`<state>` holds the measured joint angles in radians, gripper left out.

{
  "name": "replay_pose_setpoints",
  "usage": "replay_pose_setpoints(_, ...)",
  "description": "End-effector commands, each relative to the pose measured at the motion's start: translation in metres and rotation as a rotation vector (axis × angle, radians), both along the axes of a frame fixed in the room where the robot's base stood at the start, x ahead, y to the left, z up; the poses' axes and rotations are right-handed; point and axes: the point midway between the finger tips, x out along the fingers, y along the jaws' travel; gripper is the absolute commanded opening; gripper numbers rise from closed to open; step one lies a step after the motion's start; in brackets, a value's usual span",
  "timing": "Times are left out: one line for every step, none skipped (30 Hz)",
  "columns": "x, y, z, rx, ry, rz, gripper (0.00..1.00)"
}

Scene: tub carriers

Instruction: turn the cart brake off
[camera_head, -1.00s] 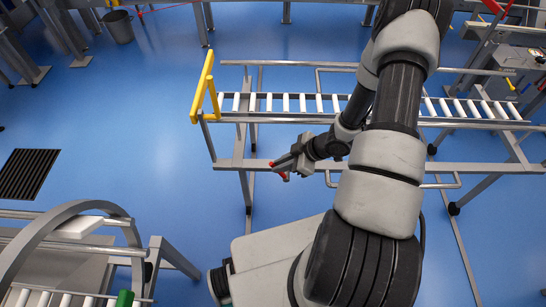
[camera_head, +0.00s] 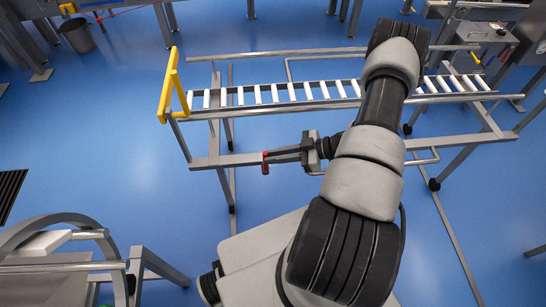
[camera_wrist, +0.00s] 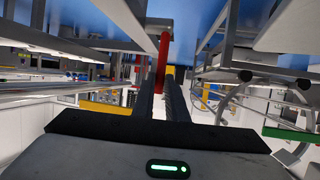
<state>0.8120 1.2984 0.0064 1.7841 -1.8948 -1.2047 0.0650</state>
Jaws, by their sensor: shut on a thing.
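The cart is a steel frame with a row of white rollers and a yellow push handle (camera_head: 173,85) at its left end. A red brake lever (camera_head: 265,163) hangs upright at its near side, by the lower side rail (camera_head: 228,161). My gripper (camera_head: 270,158) reaches in from the right and is shut on the lever. In the wrist view the red lever (camera_wrist: 163,58) stands upright at the tips of my gripper (camera_wrist: 161,84). The fingers hide part of the lever, and its mount is hard to make out.
A grey curved-rail carrier (camera_head: 75,225) stands at the lower left. A grey bin (camera_head: 77,35) is at the back left. Machines with steel legs line the back and right. Blue floor (camera_head: 110,150) is clear left of the cart.

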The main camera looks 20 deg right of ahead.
Motion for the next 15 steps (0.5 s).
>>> replay_pose_setpoints(-0.0009, -0.0001, -0.0013, 0.001, 0.002, 0.0, 0.0)
replay_pose_setpoints(-0.0009, -0.0002, -0.0013, 0.002, 0.001, 0.0, 0.0)
replay_pose_setpoints(-0.0009, -0.0002, -0.0012, 0.002, 0.001, 0.0, 0.0)
replay_pose_setpoints(-0.0009, -0.0002, -0.0012, 0.002, 0.002, 0.0, 0.0)
replay_pose_setpoints(-0.0009, -0.0002, -0.0012, 0.001, 0.002, 0.0, 0.0)
replay_pose_setpoints(-0.0009, -0.0002, -0.0012, 0.001, 0.002, 0.0, 0.0)
replay_pose_setpoints(-0.0009, -0.0002, -0.0012, 0.001, 0.002, 0.0, 0.0)
replay_pose_setpoints(-0.0009, -0.0002, -0.0013, 0.001, 0.002, -0.001, 0.0)
replay_pose_setpoints(-0.0009, -0.0001, -0.0013, 0.001, 0.002, -0.001, 0.0)
replay_pose_setpoints(-0.0009, -0.0001, -0.0013, 0.001, 0.002, -0.001, 0.0)
replay_pose_setpoints(-0.0009, -0.0001, -0.0013, 0.001, 0.002, -0.001, 0.15)
replay_pose_setpoints(-0.0008, -0.0002, -0.0013, 0.001, 0.002, -0.001, 0.22)
replay_pose_setpoints(-0.0008, -0.0001, -0.0012, 0.001, 0.002, -0.001, 0.27)
replay_pose_setpoints(-0.0007, -0.0001, -0.0011, 0.001, 0.002, -0.001, 0.31)
replay_pose_setpoints(-0.0006, -0.0001, -0.001, 0.001, 0.002, -0.001, 0.31)
